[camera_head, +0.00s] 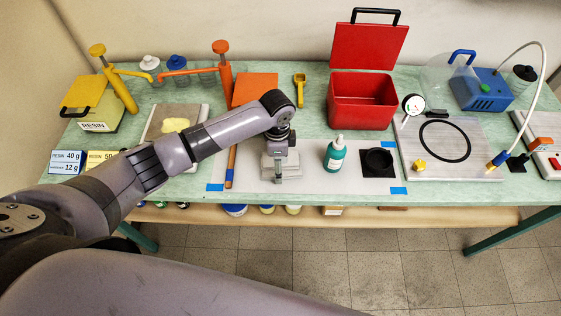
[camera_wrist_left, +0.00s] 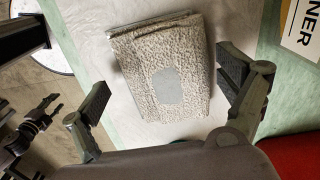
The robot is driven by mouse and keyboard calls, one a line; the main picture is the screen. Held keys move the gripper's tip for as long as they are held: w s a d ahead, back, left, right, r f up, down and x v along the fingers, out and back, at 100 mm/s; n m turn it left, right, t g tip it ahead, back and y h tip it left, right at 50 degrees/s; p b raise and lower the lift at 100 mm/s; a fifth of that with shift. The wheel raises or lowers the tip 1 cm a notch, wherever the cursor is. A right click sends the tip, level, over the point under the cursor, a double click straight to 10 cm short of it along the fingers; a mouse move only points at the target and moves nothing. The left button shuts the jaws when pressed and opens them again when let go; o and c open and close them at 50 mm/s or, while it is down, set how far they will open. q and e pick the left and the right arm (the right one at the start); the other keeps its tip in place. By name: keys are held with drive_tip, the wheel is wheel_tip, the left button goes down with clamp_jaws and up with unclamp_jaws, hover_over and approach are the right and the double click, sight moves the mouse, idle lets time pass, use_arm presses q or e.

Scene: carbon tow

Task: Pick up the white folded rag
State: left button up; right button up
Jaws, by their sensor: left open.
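The folded rag (camera_head: 270,165) is pale grey-white and lies on the white sheet at the front of the table, partly hidden under my left gripper (camera_head: 281,168) in the head view. My left gripper (camera_wrist_left: 168,95) is open there, one finger on either side of the rag's lower part, with gaps and nothing held. Whether the fingertips are at the rag's height I cannot tell.
A wooden-handled tool (camera_head: 230,165) lies close left of the rag. A green bottle (camera_head: 335,153) and a black square pad (camera_head: 378,163) stand to its right. A red toolbox (camera_head: 362,100) is behind to the right. A yellow scoop (camera_head: 300,90) lies behind. Blue tape marks the sheet's corners.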

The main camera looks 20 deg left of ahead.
use_arm(q)
drive_tip(key=shift+c, duration=0.2)
drive_tip(key=c, duration=0.8)
drive_tip(key=shift+s, duration=0.1)
drive_tip(key=c, duration=0.4)
drive_tip(key=shift+o, duration=0.2)
drive_tip(key=shift+f, duration=0.1)
